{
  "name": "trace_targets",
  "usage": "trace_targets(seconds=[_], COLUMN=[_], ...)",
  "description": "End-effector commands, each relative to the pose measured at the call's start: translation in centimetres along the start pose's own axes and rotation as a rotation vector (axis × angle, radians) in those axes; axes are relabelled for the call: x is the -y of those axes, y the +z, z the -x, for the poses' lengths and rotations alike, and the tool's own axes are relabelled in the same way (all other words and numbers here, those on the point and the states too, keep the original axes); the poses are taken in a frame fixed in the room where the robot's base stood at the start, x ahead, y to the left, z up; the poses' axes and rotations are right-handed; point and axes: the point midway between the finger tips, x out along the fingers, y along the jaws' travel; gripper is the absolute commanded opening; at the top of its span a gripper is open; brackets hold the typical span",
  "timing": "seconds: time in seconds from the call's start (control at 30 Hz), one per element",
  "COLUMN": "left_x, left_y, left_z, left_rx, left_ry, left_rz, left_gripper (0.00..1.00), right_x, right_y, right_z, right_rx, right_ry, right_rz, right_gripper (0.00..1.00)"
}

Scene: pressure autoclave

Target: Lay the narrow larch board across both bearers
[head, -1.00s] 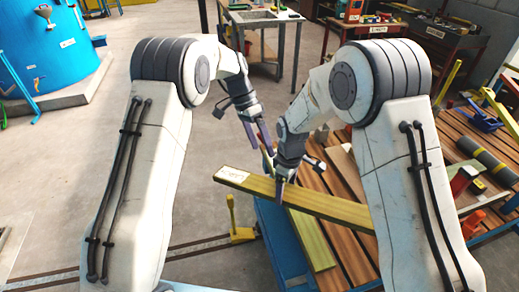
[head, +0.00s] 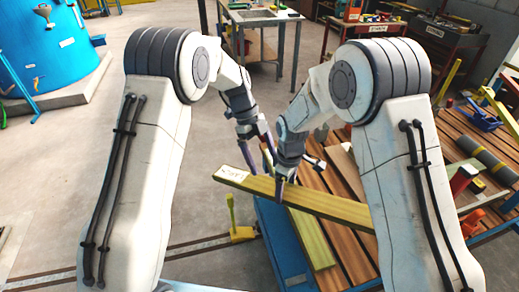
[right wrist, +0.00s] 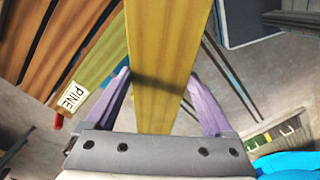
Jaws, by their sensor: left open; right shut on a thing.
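My right gripper (head: 282,188) is shut on a long yellowish board (head: 310,203), which it holds above the slatted table. The board's left end sticks out past the table edge and bears a white label too small to read. In the right wrist view the board (right wrist: 168,40) runs between the purple fingers of the right gripper (right wrist: 160,82). My left gripper (head: 258,150) is open and empty, just above and behind the board, close to my right gripper. I cannot make out the two bearers for sure; my arms hide part of the table.
Grey rolls (head: 483,155) and red clamps (head: 463,180) are on the right. A blue tank (head: 45,45) stands far left.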

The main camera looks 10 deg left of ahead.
Motion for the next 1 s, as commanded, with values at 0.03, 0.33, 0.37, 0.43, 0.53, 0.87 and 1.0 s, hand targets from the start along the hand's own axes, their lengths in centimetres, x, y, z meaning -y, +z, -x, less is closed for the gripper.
trace_targets(seconds=[0.03, 0.33, 0.37, 0.43, 0.53, 0.87, 1.0], left_x=[-0.1, -0.1, -0.1, -0.1, 0.0, 0.0, 0.0], left_y=[0.0, 0.0, 0.0, 0.0, 0.0, 0.0, 0.0], left_z=[-1.1, -6.7, -7.1, -7.9, -8.7, -9.2, -9.2], left_rx=[-0.002, -0.001, -0.001, -0.002, 0.0, 0.0, 0.0], left_ry=[0.005, 0.005, 0.004, 0.004, 0.002, 0.001, 0.001], left_rz=[0.001, 0.003, 0.003, 0.003, 0.002, 0.002, 0.003], left_gripper=[1.0, 1.0, 1.0, 1.0, 1.0, 1.0, 0.66], right_x=[-0.1, -0.1, -0.1, -0.1, -0.1, -0.1, -0.1], right_y=[-0.1, -0.1, -0.1, -0.1, -0.1, -0.1, -0.1], right_z=[0.1, 0.1, 0.1, 0.1, 0.1, 0.1, 0.1], right_rx=[-0.002, -0.002, -0.002, -0.002, -0.002, -0.002, -0.002], right_ry=[0.002, 0.002, 0.002, 0.002, 0.002, 0.002, 0.002], right_rz=[0.0, 0.0, 0.0, 0.0, 0.0, 0.0, 0.0], right_gripper=[0.0, 0.0, 0.0, 0.0, 0.0, 0.0, 0.0])
